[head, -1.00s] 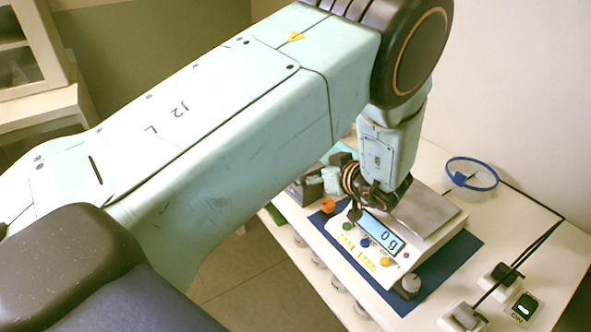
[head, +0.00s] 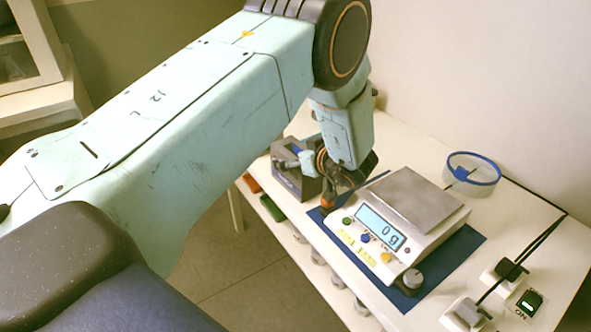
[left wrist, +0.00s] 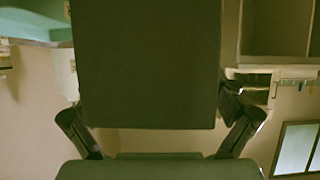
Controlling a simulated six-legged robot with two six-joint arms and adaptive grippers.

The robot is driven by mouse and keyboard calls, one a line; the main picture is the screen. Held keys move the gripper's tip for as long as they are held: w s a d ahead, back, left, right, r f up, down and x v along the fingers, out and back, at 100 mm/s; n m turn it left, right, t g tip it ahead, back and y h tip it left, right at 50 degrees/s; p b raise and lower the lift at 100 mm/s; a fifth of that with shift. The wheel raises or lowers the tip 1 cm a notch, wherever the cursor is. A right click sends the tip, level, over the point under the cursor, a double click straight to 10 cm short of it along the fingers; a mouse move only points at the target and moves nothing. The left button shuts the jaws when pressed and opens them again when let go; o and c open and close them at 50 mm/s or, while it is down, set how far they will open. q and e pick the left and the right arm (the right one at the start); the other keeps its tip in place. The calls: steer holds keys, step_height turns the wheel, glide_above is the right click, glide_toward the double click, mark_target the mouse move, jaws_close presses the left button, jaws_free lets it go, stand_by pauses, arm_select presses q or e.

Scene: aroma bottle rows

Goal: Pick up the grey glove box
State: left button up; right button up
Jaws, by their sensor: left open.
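A grey box (head: 307,187), which looks like the glove box, stands at the far left end of the white table in the head view. My left wrist and gripper cover part of it. My left gripper (head: 332,192) hangs pointing down just right of the box, close to the scale's far corner. In the left wrist view its two dark fingers (left wrist: 160,135) are spread wide, and it is open. A large dark flat panel fills the middle of that view; I cannot tell whether it is the box. Contact with the box cannot be judged. My right gripper is not in view.
A white scale (head: 405,215) reading 0 g stands on a blue mat (head: 445,268). Plugs, cables and a lit switch (head: 526,304) are at the right. Several items sit on a lower shelf along the table's front.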

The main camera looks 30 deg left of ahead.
arm_select(q)
steer(key=shift+w, duration=0.1)
steer(key=shift+c, duration=0.3)
steer(key=shift+d, duration=0.1)
steer(key=shift+c, duration=0.8)
steer(key=c, duration=1.2)
steer(key=shift+c, duration=0.2)
